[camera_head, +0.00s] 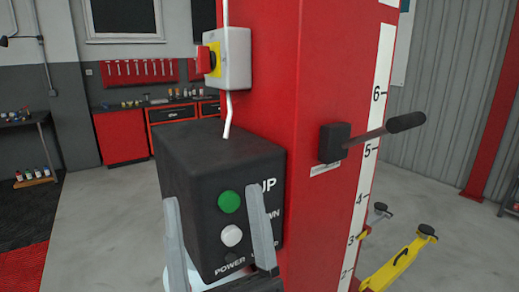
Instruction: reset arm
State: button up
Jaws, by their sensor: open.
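My gripper (221,240) shows at the bottom centre. Its two grey fingers stand upright and apart, in front of a black control box, with nothing held between them. The control box (205,165) has a green button (229,202) and a white button (232,236), both showing between the fingers. The lettering "UP" shows near the green button and "POWER" near the bottom. Part of the "DOWN" lettering is hidden by the right finger. I cannot tell whether the fingertips touch the box.
A red lift column (272,90) stands behind the box. It carries a grey switch box with a red knob (204,60), a black-handled lever (405,123) sticking out right, and a numbered white scale (376,100). A yellow lift arm (400,262) lies low at right. Workbenches (122,135) stand at back left.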

jog(key=s+d+f+n+g, duration=0.25)
jog(key=d+f, duration=0.25)
jog(key=f, duration=0.3)
jog(key=s+d+f+n+g+h, duration=0.1)
jog(key=s+d+f+g, duration=0.25)
jog(key=f, duration=0.45)
jog(key=s+d+f+n+g, duration=0.1)
jog(key=s+d+f+g, duration=0.15)
jog(key=d+f, duration=0.4)
jog(key=s+d+f+m+g+h, duration=0.2)
jog(key=s+d+f+h, duration=0.2)
jog(key=s, duration=0.5)
jog(key=s+d+f+m+g+h, duration=0.3)
jog(key=s+d+f+h, duration=0.1)
jog(key=s+f, duration=0.4)
jog(key=shift+s+d, duration=0.5)
jog(key=shift+d, duration=0.2)
jog(key=shift+g, duration=0.25)
